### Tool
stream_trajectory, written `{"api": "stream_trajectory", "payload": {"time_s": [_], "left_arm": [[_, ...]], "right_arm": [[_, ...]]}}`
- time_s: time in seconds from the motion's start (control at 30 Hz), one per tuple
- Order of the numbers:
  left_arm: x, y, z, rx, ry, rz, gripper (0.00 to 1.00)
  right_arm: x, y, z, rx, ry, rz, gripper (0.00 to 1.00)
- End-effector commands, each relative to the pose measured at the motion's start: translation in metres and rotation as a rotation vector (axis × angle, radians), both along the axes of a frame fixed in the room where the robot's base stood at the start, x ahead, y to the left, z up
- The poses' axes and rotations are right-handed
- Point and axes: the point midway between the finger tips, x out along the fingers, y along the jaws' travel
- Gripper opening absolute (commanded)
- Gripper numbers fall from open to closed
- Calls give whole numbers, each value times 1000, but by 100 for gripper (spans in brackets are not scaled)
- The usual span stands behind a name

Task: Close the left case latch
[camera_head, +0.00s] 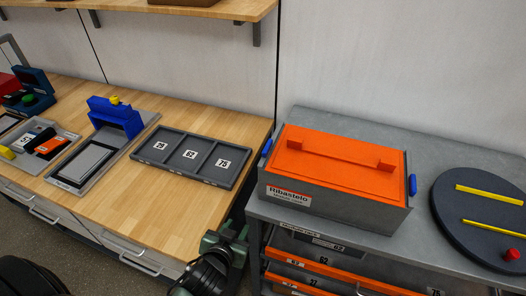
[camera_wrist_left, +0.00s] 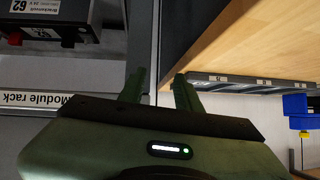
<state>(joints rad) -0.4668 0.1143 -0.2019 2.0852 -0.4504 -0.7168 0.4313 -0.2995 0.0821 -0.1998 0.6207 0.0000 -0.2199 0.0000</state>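The case (camera_head: 350,207) is grey with an orange lid (camera_head: 335,160) and a raised orange handle bar. It stands on the grey metal top of the rack. The left case latch (camera_head: 267,147) is a small blue tab on its left end; it appears to stick up and outward. A second blue latch (camera_head: 412,185) is on the right end. My left gripper (camera_head: 232,232) is low in front of the gap between bench and rack, left of and below the case, apart from the latch. Its fingers (camera_wrist_left: 160,90) are spread and empty in the left wrist view. My right gripper is not seen.
A round dark plate (camera_head: 480,222) with yellow strips and a red knob lies right of the case. The wooden bench (camera_head: 165,215) holds a dark three-compartment tray (camera_head: 160,158) and a blue fixture (camera_head: 118,117). Orange-fronted drawers (camera_head: 335,265) are under the rack top.

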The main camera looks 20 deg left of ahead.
Motion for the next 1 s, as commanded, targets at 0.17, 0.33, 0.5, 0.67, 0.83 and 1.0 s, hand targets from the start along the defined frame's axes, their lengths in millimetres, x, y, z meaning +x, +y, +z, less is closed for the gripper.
{"api": "stream_trajectory", "payload": {"time_s": [0.17,0.33,0.5,0.67,0.83,1.0], "left_arm": [[21,-2,95,-30,-246,22,34],[36,-25,169,-74,-509,-51,34],[42,-38,198,-95,-605,-96,34],[63,-38,201,-93,-608,-97,34],[91,-38,200,-94,-606,-97,34],[110,-39,198,-95,-603,-96,34]], "right_arm": [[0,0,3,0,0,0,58],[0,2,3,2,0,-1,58],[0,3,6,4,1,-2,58],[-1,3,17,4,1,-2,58],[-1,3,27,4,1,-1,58],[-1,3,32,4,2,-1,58]]}}
